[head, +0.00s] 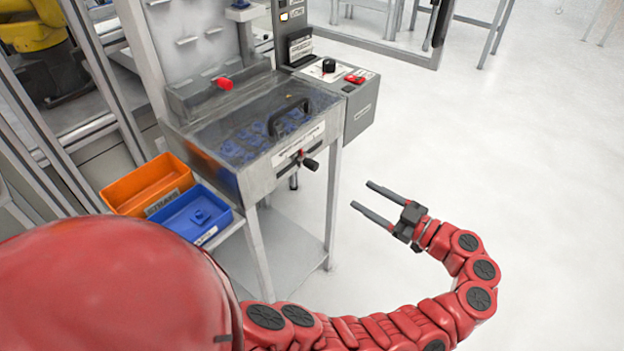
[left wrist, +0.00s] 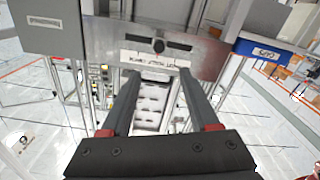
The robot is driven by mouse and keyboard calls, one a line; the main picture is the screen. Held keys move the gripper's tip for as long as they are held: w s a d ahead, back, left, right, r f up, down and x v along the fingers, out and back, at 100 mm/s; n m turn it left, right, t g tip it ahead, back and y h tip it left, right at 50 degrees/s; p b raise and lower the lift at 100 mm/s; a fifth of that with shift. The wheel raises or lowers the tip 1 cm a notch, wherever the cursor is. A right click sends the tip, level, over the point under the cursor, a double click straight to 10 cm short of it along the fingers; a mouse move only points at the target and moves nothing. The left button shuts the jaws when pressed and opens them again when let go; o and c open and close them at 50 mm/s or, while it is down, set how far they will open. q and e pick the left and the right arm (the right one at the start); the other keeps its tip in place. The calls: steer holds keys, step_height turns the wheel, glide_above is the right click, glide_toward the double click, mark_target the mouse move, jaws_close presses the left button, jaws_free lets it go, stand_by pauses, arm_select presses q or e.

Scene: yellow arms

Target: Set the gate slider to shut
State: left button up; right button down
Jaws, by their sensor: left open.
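The gate slider (head: 310,163) is a black knob on a short stem at the front panel of the grey machine, below a white label strip. In the left wrist view, the slider knob (left wrist: 158,45) sits partway along a dark slot, with slot showing on both sides of it. The label beside it appears upside down and I cannot read it surely. My left gripper (head: 361,195) is open and empty, to the right of and apart from the knob. In the left wrist view its fingers (left wrist: 158,75) point toward the panel. My right gripper is not in view.
The machine has a clear lid with a black handle (head: 288,115) over blue parts, a red knob (head: 224,84) and a control box (head: 350,95). An orange bin (head: 147,184) and a blue bin (head: 195,214) stand at its left. The floor at right is clear.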

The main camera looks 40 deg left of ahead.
mark_target(317, 168)
arm_select(q)
steer(key=a+p, duration=0.1)
steer(key=a, duration=0.4)
steer(key=w+a+p, duration=0.1)
steer(key=a, duration=0.5)
steer(key=a+p, duration=0.1)
steer(key=a, duration=0.5)
steer(key=shift+w+a+p, duration=0.1)
steer(key=shift+w+p, duration=0.15)
steer(key=shift+p, duration=0.1)
jaws_close()
